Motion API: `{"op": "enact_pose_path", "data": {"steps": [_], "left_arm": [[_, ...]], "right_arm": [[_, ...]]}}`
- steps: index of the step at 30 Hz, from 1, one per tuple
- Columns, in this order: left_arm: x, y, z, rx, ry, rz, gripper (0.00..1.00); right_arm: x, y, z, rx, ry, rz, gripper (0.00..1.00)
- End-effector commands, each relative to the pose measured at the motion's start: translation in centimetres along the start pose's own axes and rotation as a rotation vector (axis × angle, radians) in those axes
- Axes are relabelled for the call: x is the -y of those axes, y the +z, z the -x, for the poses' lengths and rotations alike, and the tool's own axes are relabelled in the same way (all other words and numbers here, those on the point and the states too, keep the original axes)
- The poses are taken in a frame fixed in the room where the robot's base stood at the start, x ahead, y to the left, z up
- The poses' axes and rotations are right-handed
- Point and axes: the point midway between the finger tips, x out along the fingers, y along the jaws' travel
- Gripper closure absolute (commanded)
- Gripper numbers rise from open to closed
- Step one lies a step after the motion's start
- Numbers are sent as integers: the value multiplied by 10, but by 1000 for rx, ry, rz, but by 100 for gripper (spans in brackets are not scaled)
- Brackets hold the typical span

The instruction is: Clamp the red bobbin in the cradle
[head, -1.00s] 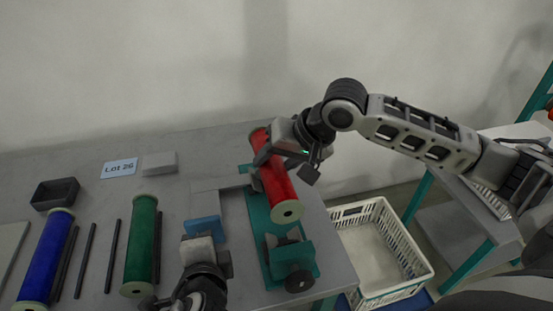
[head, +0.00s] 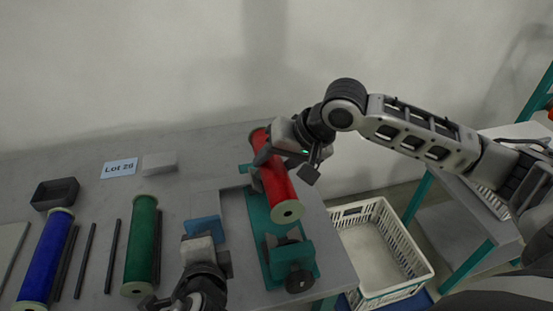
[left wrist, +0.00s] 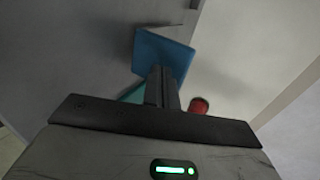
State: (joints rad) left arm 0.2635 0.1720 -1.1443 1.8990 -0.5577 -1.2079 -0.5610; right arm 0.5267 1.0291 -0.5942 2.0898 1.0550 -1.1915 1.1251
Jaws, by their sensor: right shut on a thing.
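The red bobbin (head: 278,184) has pale end discs and lies lengthwise over the teal cradle (head: 258,215). My right gripper (head: 260,169) is shut around its middle from the right. The near end of the bobbin is just behind the cradle's near block (head: 290,255), which carries a dark knob (head: 299,281). I cannot tell whether the bobbin touches the cradle. My left gripper (head: 204,238) is left of the cradle, by a blue block (head: 204,228). In the left wrist view its fingers (left wrist: 163,85) are together against the view of the blue block; a small red shape shows to their right.
A green bobbin (head: 141,245) and a blue bobbin (head: 47,255) lie at the left with several dark rods. A dark tray (head: 55,193), a "Lot 26" card (head: 120,167) and a grey block (head: 159,164) are behind. A white crate (head: 378,245) stands below the table's right edge.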

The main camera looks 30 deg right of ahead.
Motion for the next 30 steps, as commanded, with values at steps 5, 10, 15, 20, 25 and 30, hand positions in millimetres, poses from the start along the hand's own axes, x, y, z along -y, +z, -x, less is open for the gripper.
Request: {"op": "enact_pose_path", "data": {"steps": [5, 10, 15, 20, 25, 30], "left_arm": [[3, 0, -5, 1, 0, 0, 100], [6, 0, -11, 1, 0, -1, 100], [10, 0, -17, -1, -2, 0, 100], [13, 0, -23, 0, -1, 1, 100], [16, 0, -29, 0, -2, 0, 100], [20, 0, -35, -1, -3, 0, 100]], "right_arm": [[0, 0, 0, -2, -1, 0, 82], [0, 0, 0, -2, -1, 0, 82], [0, 0, 0, -2, -1, 0, 82], [0, 0, 0, -2, -1, 0, 82], [0, 0, 0, -2, -1, 0, 82], [0, 0, 0, -2, -1, 0, 82]]}}
